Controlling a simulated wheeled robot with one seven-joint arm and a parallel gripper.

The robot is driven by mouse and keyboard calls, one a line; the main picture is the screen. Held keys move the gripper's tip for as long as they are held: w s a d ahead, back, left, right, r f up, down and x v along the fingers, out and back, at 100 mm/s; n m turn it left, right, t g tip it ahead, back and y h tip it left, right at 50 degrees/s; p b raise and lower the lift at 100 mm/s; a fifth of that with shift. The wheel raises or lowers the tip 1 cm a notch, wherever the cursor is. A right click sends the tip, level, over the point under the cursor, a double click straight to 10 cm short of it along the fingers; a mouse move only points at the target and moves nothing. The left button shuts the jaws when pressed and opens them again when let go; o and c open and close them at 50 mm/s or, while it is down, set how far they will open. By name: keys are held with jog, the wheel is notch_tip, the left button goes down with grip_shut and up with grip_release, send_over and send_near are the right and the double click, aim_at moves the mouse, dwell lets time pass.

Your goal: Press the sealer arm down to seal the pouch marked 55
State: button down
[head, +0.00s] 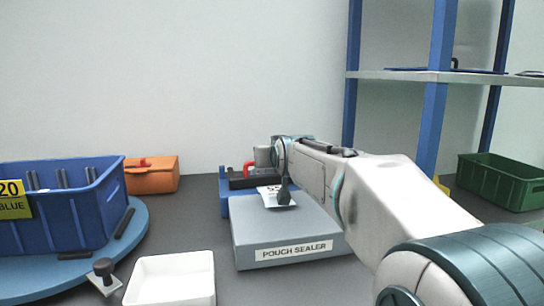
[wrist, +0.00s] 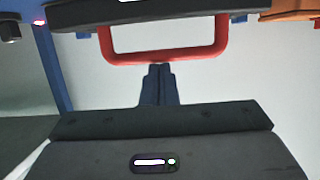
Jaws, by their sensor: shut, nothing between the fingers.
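The pouch sealer (head: 290,230) is a grey box with a front label, on the dark worktop in the head view. Its dark sealer arm (head: 240,182) with a red handle (head: 248,169) is behind the box, partly hidden by my arm. A pale pouch (head: 270,201) lies on top; its marking is too small to read surely. In the wrist view my gripper (wrist: 157,67) is shut and empty, its fingertips close to the red handle (wrist: 165,54). Whether they touch it I cannot tell. The pouch is not clearly visible there.
A blue bin (head: 60,225) labelled 20 BLUE stands on a round blue platform (head: 135,235) at left. A white tray (head: 172,282) is in front. An orange box (head: 152,180) is behind. Blue-post shelving (head: 435,77) and a green crate (head: 500,182) are at right.

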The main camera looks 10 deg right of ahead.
jog(key=p+v, duration=0.2)
jog(key=v, duration=0.7)
jog(key=shift+s+f+p, duration=0.1)
jog(key=shift+s+p, duration=0.2)
jog(key=shift+p, duration=0.1)
jog(key=shift+s+p, duration=0.3)
jog(key=shift+p, duration=0.55)
jog(key=s+d+f+g+p, duration=0.1)
jog(key=s+g+p, duration=1)
jog(key=s+p, duration=1.2)
jog(key=shift+s+d+f+m+g+h+p, duration=0.2)
jog(key=shift+s+d+m+g+h+p, duration=0.15)
jog(key=shift+s, duration=0.65)
